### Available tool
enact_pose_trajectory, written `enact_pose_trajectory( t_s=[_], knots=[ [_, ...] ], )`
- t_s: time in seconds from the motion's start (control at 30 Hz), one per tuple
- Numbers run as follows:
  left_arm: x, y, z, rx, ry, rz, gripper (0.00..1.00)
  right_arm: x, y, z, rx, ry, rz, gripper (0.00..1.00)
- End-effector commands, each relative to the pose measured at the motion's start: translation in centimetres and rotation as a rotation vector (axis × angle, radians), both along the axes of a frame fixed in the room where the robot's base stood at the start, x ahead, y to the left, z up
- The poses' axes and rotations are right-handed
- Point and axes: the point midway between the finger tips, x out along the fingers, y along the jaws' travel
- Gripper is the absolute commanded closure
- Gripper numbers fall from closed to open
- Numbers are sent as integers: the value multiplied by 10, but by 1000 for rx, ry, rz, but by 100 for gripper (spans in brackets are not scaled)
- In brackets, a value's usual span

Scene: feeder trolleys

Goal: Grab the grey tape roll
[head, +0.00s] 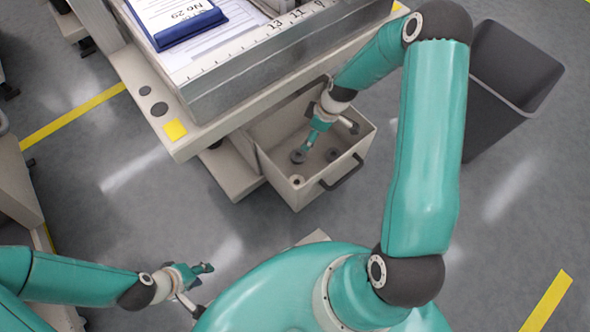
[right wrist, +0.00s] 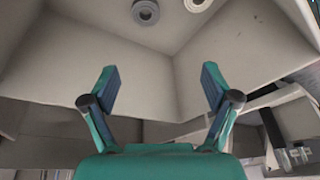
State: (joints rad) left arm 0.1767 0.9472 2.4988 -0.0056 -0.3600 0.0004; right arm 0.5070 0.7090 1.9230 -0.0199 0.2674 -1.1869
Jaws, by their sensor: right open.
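Several small rolls lie in an open drawer. A dark roll (head: 298,156) is at its left, a dark grey one (head: 332,155) to the right, and a paler one (head: 296,180) near the front corner. In the right wrist view, a grey roll (right wrist: 145,12) and a lighter ring-shaped roll (right wrist: 197,4) show at the top edge. My right gripper (right wrist: 160,88) is open and empty, with the rolls beyond its fingertips. In the head view it reaches down into the drawer. My left gripper (head: 201,288) is open and empty at lower left, away from the drawer.
The drawer (head: 312,197) has pale walls and a dark front handle (head: 343,174). The trolley top (head: 200,140) overhangs its left and back. A blue clipboard (head: 188,27) lies on the trolley. A dark grey bin (head: 490,125) stands on the right. Floor in front is clear.

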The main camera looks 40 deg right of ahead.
Motion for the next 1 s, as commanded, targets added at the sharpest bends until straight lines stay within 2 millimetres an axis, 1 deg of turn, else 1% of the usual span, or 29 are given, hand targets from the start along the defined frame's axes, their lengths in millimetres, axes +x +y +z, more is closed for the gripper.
enact_pose_trajectory(
  t_s=[0.03,0.13,0.27,0.37,0.6,0.7,0.8,1.0],
  knots=[
    [0,0,-19,0,-1,0,60,3,-10,-15,-14,-13,21,13],
    [0,0,-28,0,-1,0,60,6,-21,-19,-30,-23,58,13],
    [0,0,-33,0,-1,0,60,9,-25,-27,-37,-26,79,13],
    [0,0,-37,0,-1,0,60,11,-22,-41,-36,-26,82,13],
    [0,0,-55,0,-1,0,60,22,-10,-91,-35,-25,81,13],
    [0,0,-60,0,-1,0,60,26,-7,-109,-36,-27,79,13],
    [0,0,-64,0,-1,0,60,30,-4,-121,-36,-27,80,13],
    [0,0,-67,0,-1,0,60,32,-2,-130,-37,-27,79,13]
  ],
)
